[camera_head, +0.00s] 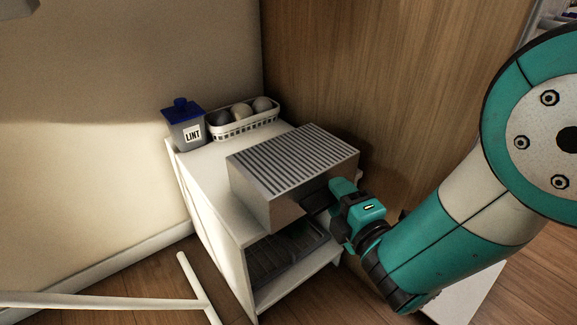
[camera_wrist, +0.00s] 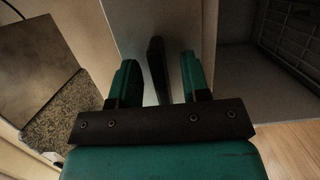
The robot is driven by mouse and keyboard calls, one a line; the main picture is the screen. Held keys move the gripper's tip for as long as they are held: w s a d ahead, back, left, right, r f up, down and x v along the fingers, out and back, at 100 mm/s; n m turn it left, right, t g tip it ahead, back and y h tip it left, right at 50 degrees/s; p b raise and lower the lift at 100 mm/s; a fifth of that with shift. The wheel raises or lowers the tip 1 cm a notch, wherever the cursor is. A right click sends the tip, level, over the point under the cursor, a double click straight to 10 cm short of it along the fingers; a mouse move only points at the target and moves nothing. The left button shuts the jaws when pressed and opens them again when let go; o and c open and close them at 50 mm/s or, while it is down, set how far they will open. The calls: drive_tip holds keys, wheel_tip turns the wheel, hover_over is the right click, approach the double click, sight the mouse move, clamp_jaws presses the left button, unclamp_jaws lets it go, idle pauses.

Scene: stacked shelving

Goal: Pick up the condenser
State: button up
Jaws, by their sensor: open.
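The condenser appears to be the grey metal box with a ribbed top (camera_head: 292,160) on top of the white shelf unit (camera_head: 222,205). My gripper (camera_head: 318,203) is at the box's near right face, with its fingertips partly in shadow. In the wrist view my gripper (camera_wrist: 160,78) is open, with its two green fingers apart. A dark upright bar (camera_wrist: 157,68), which looks like a handle, stands between the fingers against a plain grey face (camera_wrist: 128,30). I cannot tell whether either finger touches the bar.
A blue-lidded bin marked LINT (camera_head: 187,125) and a white basket of round balls (camera_head: 240,122) stand behind the box. A dark ribbed tray (camera_head: 285,252) lies on the lower shelf. A wood panel (camera_head: 390,75) rises behind. A white rail (camera_head: 110,301) crosses the lower left.

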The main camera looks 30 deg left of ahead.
drive_tip(key=shift+d, duration=0.1)
clamp_jaws()
drive_tip(key=shift+r, duration=0.1)
drive_tip(key=shift+r, duration=0.1)
